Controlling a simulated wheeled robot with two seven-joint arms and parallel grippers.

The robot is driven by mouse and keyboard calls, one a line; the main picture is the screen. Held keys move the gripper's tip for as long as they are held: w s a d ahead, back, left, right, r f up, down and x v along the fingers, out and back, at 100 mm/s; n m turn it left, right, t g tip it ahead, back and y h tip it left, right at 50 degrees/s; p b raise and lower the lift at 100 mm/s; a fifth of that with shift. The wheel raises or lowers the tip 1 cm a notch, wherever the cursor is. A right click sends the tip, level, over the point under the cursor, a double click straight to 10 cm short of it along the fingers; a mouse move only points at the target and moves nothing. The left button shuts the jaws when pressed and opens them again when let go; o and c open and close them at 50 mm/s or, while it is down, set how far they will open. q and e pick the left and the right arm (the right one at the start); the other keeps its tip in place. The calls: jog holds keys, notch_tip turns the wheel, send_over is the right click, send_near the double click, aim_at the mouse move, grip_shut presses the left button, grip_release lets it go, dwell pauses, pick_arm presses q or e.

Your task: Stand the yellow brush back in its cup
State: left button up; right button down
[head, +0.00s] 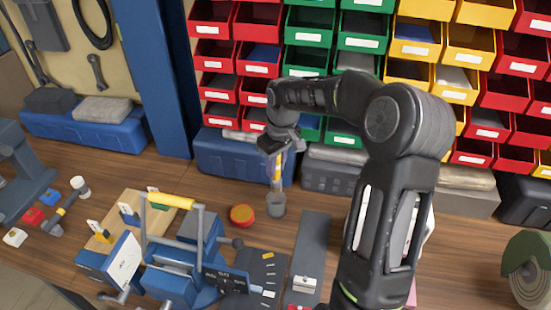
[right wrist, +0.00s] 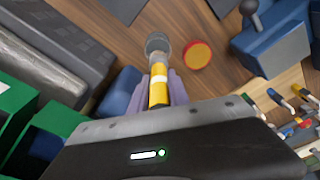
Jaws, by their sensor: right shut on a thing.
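The yellow brush (head: 277,170) hangs roughly upright from my right gripper (head: 278,150), which is shut on its upper part. The small grey cup (head: 276,205) stands on the bench directly below. The brush's lower end meets the cup's mouth in the head view; I cannot tell how deep it sits. My left gripper is not in view.
A red and orange round tin (head: 242,215) stands just left of the cup. A blue machine with a yellow handle (head: 172,201) is at the front left. Blue boxes (head: 228,157) and stacked coloured bins (head: 300,62) stand behind. Bare wood lies right of the cup.

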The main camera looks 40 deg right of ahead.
aim_at(276, 185)
jog(key=shift+f+b, duration=2.75)
jog(key=shift+f, duration=1.3)
jog(key=c, duration=1.2)
grip_release()
jog(key=shift+o, duration=0.2)
jog(key=r, duration=0.2)
jog(key=r+b, duration=0.1)
jog(key=r, duration=0.3)
jog(key=shift+s+r, duration=0.35)
jog(key=shift+s, duration=0.05)
jog(key=shift+s+r, duration=0.1)
jog(key=shift+r, duration=0.45)
